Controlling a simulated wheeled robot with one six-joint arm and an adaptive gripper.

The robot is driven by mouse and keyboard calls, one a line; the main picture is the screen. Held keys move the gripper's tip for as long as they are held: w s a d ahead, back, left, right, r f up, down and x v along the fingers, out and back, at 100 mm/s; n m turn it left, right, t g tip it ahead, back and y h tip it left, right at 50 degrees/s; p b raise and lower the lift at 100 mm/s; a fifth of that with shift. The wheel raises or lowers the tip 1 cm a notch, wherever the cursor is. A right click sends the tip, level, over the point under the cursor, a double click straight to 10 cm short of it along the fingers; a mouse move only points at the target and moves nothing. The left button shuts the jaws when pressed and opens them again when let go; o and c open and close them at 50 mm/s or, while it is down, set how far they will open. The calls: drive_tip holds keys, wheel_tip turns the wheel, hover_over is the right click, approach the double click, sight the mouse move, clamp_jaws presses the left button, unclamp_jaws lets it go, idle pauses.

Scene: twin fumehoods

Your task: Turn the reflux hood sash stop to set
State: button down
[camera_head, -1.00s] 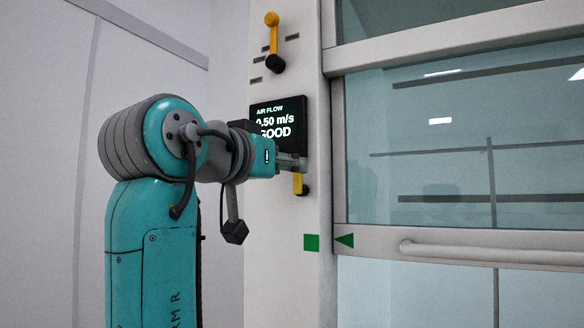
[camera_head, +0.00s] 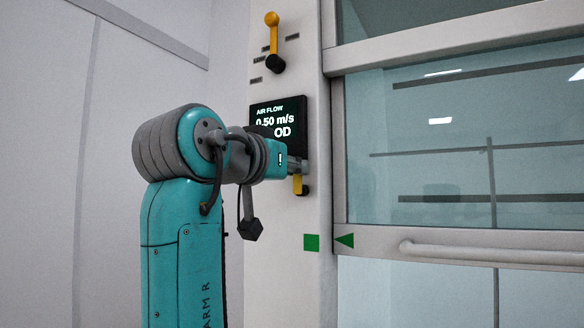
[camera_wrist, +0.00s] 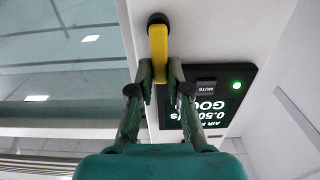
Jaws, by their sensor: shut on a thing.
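The sash stop looks to be the lower yellow lever (camera_head: 298,184) on the white post, below the air flow display. It stands roughly upright in the body view with a black end at its bottom; its upper part is hidden by my gripper (camera_head: 297,165). In the wrist view the yellow lever (camera_wrist: 158,48) runs between the fingertips of my gripper (camera_wrist: 161,75), its black end beyond them. The fingers are shut on it. No set mark by this lever can be read.
A second yellow lever (camera_head: 272,40) with a black lower end is higher on the post. The air flow display (camera_head: 290,112) is partly covered by my arm. The glass sash (camera_head: 450,150) with its handle bar (camera_head: 480,253) is to the right. A green square (camera_head: 311,242) is on the post.

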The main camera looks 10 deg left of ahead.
drive_tip(key=a+n, duration=0.1)
drive_tip(key=n, duration=0.3)
drive_tip(key=a+f+n, duration=0.1)
drive_tip(key=n, duration=0.4)
drive_tip(key=w+a+f+n, duration=0.1)
drive_tip(key=n, duration=0.3)
drive_tip(key=shift+w+a+f+n, duration=0.1)
drive_tip(key=shift+a+f+n, duration=0.15)
drive_tip(key=shift+n, duration=0.05)
drive_tip(key=shift+a+f+n, duration=0.1)
drive_tip(key=shift+f+n, duration=0.25)
drive_tip(key=shift+n, duration=0.75)
drive_tip(key=shift+a+f+n, duration=0.1)
drive_tip(key=shift+f+n, duration=0.25)
drive_tip(key=shift+n, duration=0.75)
drive_tip(key=shift+f, duration=0.1)
drive_tip(key=c, duration=1.1)
unclamp_jaws()
